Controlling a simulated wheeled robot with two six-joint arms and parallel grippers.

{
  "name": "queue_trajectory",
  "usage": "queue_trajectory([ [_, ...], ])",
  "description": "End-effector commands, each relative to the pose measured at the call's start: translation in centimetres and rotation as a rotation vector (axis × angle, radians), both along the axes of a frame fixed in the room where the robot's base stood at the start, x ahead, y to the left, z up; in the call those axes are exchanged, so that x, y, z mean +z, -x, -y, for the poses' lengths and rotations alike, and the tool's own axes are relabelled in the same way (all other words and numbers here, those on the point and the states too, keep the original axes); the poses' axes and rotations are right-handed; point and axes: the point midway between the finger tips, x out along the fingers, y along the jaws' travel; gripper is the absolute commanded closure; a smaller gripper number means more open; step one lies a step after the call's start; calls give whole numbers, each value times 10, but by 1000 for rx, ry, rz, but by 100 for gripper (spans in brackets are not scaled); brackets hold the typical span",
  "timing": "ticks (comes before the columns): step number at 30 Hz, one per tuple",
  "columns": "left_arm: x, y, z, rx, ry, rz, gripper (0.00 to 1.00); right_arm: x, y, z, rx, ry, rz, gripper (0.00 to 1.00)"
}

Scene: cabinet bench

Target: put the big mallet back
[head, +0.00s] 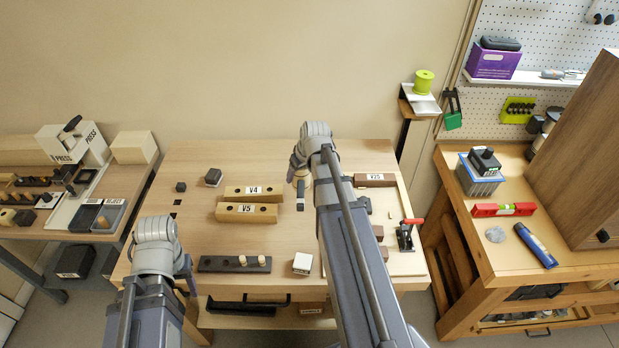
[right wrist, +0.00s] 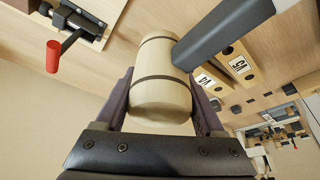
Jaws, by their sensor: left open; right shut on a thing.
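The big mallet shows in the right wrist view with a pale wooden barrel head (right wrist: 160,97), dark bands and a thick dark handle (right wrist: 222,32) running to the upper right. My right gripper (right wrist: 163,108) is shut on the head, one finger on each side. In the head view the mallet (head: 300,190) is mostly hidden by my right arm, above the middle of the bench. My left gripper (head: 187,278) is open and empty at the bench's front left, partly hidden by its own arm. I cannot tell the mallet's exact height.
Blocks V4 (head: 255,192) and V5 (head: 246,213) lie left of the mallet. A dark strip with pegs (head: 235,264) and a white-topped block (head: 302,263) are near the front. A red-handled clamp (head: 406,235) stands at right. The bench's back middle is clear.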

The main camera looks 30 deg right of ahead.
Motion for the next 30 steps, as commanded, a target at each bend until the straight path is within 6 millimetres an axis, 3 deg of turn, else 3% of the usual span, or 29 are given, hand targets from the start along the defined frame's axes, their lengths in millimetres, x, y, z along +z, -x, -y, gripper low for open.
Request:
queue_trajectory([
  [1, -10, 0, 0, 1, 0, 0, 50, -10, 0, 0, 3, -1, 0, 100],
  [14, -17, 0, 0, 0, 0, 0, 50, -17, 0, 0, 4, -1, 0, 100],
  [30, -63, 0, 0, 1, 0, 0, 50, -63, 0, 0, 3, 0, 1, 100],
])
